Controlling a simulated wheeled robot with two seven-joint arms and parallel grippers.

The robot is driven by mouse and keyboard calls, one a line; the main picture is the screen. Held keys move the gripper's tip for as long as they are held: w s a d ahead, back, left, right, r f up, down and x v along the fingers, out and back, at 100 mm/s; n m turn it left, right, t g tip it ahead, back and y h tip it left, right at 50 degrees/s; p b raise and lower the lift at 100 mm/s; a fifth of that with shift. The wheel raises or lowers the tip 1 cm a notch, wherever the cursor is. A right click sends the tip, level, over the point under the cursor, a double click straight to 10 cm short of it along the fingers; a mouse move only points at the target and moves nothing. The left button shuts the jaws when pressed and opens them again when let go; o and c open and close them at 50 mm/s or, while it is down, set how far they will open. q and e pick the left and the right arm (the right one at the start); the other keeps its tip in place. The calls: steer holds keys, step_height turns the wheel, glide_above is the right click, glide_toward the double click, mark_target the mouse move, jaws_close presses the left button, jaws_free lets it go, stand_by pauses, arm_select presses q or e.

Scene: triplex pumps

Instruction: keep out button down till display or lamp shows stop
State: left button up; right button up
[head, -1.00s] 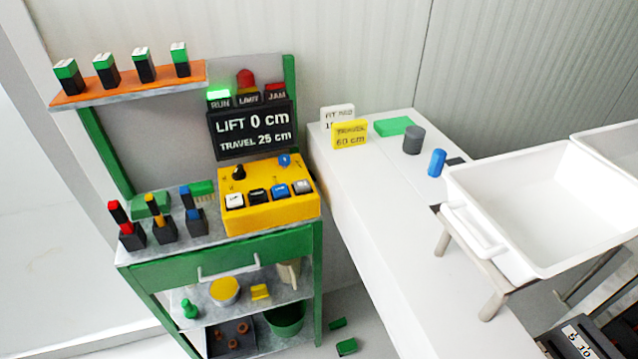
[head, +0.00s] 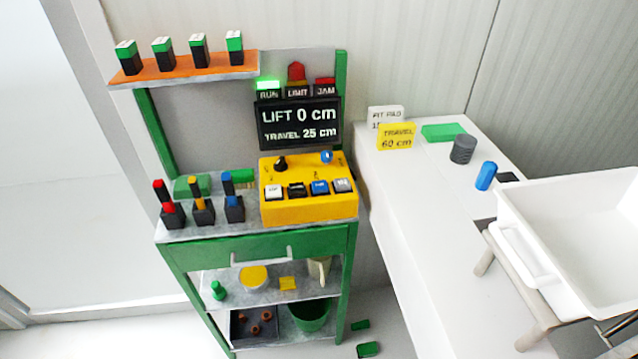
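The yellow control box (head: 308,207) sits on the green workbench's top. Its front row holds a white button (head: 273,191), a black button (head: 297,189), a blue button (head: 319,187) and a grey button (head: 342,185). Their labels are too small to read. A black knob (head: 281,163) and a blue knob (head: 327,156) are behind them. The display (head: 299,124) reads LIFT 0 cm, TRAVEL 25 cm. The green RUN lamp (head: 268,88) is lit. The red LIMIT lamp (head: 297,74) and JAM lamp (head: 325,84) look unlit.
A yellow card (head: 396,137) reading TRAVEL 60 cm stands on the white table (head: 420,235) to the right. A white tub (head: 570,235) on a stand is at far right. Three coloured-handled tools stand left of the control box. Green pieces (head: 368,349) lie on the floor.

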stand_by(0.3)
jaws_close()
stand_by(1.1)
stand_by(0.4)
